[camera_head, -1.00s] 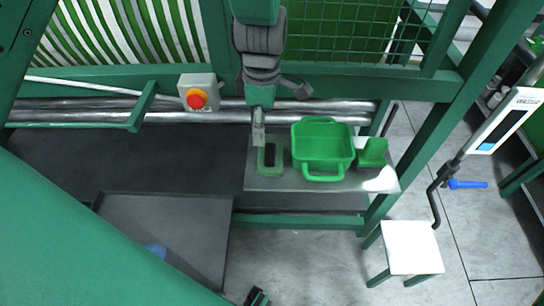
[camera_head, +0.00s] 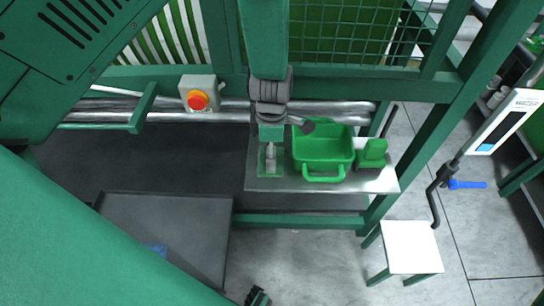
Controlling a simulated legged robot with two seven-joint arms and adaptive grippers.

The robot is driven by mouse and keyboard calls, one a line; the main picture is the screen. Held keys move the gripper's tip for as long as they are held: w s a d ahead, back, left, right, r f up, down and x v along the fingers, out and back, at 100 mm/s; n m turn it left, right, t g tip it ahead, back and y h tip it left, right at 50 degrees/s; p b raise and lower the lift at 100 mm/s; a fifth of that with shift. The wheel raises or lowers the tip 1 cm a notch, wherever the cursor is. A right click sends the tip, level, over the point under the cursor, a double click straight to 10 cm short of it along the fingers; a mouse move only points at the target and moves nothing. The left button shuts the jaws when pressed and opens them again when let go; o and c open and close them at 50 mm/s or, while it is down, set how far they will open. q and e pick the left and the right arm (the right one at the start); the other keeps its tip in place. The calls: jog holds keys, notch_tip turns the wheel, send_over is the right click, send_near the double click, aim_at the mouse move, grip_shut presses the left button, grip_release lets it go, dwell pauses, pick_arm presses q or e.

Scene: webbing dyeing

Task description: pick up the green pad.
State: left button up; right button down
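The green pad (camera_head: 262,171) is a small flat green block lying at the left end of a grey metal shelf (camera_head: 225,187), left of a green basket (camera_head: 322,147). My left gripper (camera_head: 270,160) points straight down over the pad. Its metallic fingertips overlap the pad's middle and hide most of it. I cannot tell whether they touch it, or whether they are open or shut. The pad appears to rest on the shelf. My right gripper does not show clearly anywhere.
A small green box (camera_head: 372,153) stands right of the basket. A red emergency stop button (camera_head: 197,100) sits on the beam behind. A dark tray (camera_head: 185,230) is at the lower left, and a white stool (camera_head: 410,247) at the lower right.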

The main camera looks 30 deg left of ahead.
pick_arm(q)
jog(key=shift+a+f, duration=0.1)
jog(key=shift+f, duration=0.8)
jog(key=shift+c, duration=0.8)
jog(key=c, duration=1.1)
jog(key=shift+c, duration=0.2)
jog(key=shift+r, duration=0.1)
jog(key=shift+r, duration=0.45)
jog(key=shift+s+r+b, duration=0.2)
jog(key=shift+s+r, duration=0.05)
jog(key=shift+r, duration=0.4)
jog(key=shift+s+r+b, duration=0.2)
jog(key=shift+r, duration=0.4)
jog(key=s+d+b, duration=0.1)
jog(key=s+b, duration=0.2)
jog(key=s, duration=1.4)
jog(key=shift+d, duration=0.25)
